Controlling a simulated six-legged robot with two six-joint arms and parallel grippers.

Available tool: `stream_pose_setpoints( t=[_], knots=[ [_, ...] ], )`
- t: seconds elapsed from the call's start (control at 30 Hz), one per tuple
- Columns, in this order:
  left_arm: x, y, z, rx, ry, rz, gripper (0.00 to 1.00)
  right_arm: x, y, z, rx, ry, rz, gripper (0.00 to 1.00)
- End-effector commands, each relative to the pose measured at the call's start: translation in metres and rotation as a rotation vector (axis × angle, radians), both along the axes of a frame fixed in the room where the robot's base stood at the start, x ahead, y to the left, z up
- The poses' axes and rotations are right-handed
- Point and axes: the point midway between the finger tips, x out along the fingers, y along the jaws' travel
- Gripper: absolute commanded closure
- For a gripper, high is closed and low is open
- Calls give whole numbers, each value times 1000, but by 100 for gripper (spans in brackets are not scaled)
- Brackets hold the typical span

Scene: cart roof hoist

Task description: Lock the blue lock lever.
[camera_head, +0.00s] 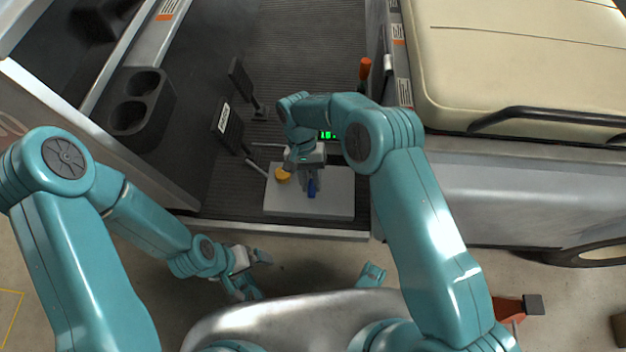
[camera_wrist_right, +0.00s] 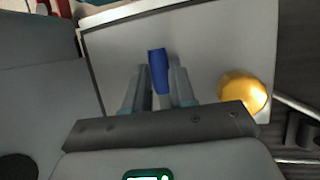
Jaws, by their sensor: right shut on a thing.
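The blue lock lever (camera_head: 311,188) stands on a light grey panel (camera_head: 337,201) on the cart floor. It also shows in the right wrist view (camera_wrist_right: 158,71), between the two fingers of my right gripper (camera_wrist_right: 160,84). My right gripper (camera_head: 310,180) is shut on the lever, and its fingers hide the lever's lower part. My left gripper (camera_head: 252,272) hangs low at the left, outside the cart and away from the panel. Its fingers look spread apart with nothing between them.
A yellow knob (camera_head: 283,174) is on the panel close to my right gripper. It shows in the right wrist view (camera_wrist_right: 243,92). Black pedals (camera_head: 228,124) stand left of the panel. A red-orange handle (camera_head: 365,68) is behind it. A beige seat (camera_head: 515,65) is at the right.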

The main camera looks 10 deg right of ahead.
Motion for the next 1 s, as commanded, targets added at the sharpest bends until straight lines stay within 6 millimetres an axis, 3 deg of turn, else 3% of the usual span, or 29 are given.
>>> stream_pose_setpoints(
  t=[0.53,0.57,0.63,1.0],
  knots=[
    [0,0,0,0,0,0,0,2,2,1,2,-5,-30,100],
    [0,0,0,0,0,0,0,2,2,1,2,-5,-30,72],
    [0,0,0,0,0,0,0,2,2,1,2,-5,-29,49],
    [0,0,2,0,1,-1,0,3,2,6,1,-2,-26,49]
  ],
)
